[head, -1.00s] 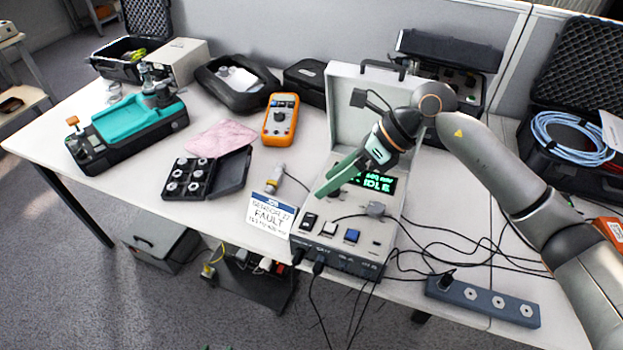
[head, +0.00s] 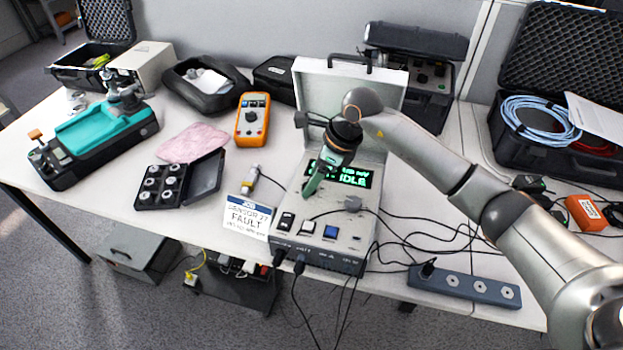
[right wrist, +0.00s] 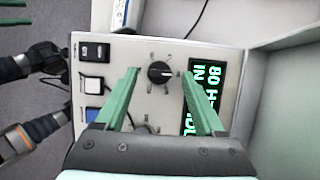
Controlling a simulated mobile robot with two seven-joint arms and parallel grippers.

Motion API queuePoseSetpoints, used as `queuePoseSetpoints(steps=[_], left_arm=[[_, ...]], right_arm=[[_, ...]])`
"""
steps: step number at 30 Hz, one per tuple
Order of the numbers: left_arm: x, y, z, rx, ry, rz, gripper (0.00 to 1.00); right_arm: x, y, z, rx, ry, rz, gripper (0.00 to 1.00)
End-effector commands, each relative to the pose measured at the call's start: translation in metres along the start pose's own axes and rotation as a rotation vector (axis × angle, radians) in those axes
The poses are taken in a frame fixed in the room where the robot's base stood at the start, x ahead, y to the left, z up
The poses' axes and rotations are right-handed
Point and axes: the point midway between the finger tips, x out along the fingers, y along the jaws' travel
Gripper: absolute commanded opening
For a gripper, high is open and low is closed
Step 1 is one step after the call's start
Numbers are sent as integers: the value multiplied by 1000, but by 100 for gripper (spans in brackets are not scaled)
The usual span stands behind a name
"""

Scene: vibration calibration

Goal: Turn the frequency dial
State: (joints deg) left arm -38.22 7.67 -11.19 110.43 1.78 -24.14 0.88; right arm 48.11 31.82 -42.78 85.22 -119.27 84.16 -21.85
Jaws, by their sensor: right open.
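The frequency dial (right wrist: 160,72) is a round black knob with a white pointer line on the control box's pale panel (head: 285,200). In the right wrist view it lies between the green fingers of my right gripper (right wrist: 160,74), which is open. In the head view this gripper (head: 308,191) points down at the panel and hides the dial. I cannot tell whether the fingers touch it. The display (head: 345,176) has green text, including IDLE; a finger partly covers it in the wrist view. Two separated green fingertips of my left gripper (right wrist: 14,13) show at the wrist view's upper left corner.
A black switch (right wrist: 95,52), a white button (right wrist: 93,84) and a blue button (right wrist: 93,114) sit beside the dial. The raised lid (head: 390,92) stands behind. A FAULT card (head: 247,216) and a sensor (head: 250,180) lie left. Cables and a power strip (head: 465,286) are right.

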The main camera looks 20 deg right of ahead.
Motion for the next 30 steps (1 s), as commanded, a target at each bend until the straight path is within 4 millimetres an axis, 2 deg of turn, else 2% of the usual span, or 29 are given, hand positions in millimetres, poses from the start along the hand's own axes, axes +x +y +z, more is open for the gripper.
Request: queuePoseSetpoints(steps=[4, 13, 30], left_arm=[[0, 0, 0, 0, 0, -1, 50], [0, 0, 0, 0, 2, 0, 50], [-1, 2, -3, 0, 7, 5, 50]], right_arm=[[11, 0, 0, 0, 0, 1, 71], [14, 0, 0, 0, 0, 0, 71], [13, 0, 0, 0, 0, 1, 8]])
